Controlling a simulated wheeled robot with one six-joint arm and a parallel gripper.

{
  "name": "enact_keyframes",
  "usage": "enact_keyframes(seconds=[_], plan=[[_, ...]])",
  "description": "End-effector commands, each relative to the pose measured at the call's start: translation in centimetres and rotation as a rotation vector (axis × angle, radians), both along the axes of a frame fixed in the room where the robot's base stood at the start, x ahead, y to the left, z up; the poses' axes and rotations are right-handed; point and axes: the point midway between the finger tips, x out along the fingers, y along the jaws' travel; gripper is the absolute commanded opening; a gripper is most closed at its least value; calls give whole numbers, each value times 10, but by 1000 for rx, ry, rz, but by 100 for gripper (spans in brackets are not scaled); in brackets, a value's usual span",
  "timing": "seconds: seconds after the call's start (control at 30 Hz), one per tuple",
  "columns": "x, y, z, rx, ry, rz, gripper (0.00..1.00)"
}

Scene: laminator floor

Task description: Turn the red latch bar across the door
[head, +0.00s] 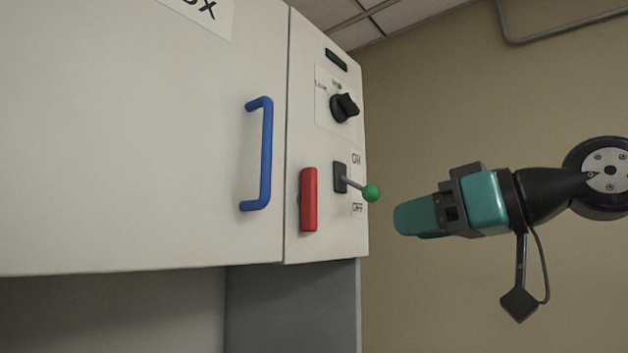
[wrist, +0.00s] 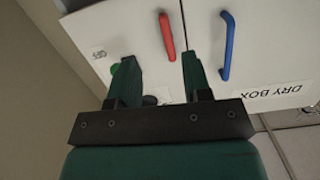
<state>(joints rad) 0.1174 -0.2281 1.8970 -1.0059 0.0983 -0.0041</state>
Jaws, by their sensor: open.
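The red latch bar (head: 309,200) stands upright on the fixed panel, just right of the door seam and beside the door (head: 130,140), not across it. In the wrist view the red bar (wrist: 167,37) lies beyond the fingertips, roughly in line with the gap between them. My gripper (head: 405,218) is in front of the cabinet, right of the bar in the head view and apart from it. In the wrist view its two fingers (wrist: 160,62) are spread with nothing held between them.
A switch lever with a green ball (head: 371,193) sticks out right of the bar, between it and my gripper in the head view. A black dial (head: 344,107) sits above. A blue handle (head: 260,155) is on the door. Space below the cabinet looks open.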

Motion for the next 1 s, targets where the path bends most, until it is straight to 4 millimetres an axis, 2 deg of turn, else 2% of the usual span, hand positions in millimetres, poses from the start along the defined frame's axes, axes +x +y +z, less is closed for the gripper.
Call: enact_keyframes(seconds=[0.03,0.1,0.2,0.37,0.8,1.0], plan=[[2,-5,26,27,-65,2,45],[1,-7,47,56,-126,13,45],[2,-4,59,72,-159,21,45],[14,13,61,72,-154,26,45],[76,90,62,69,-152,20,45],[96,116,60,69,-153,18,45]])
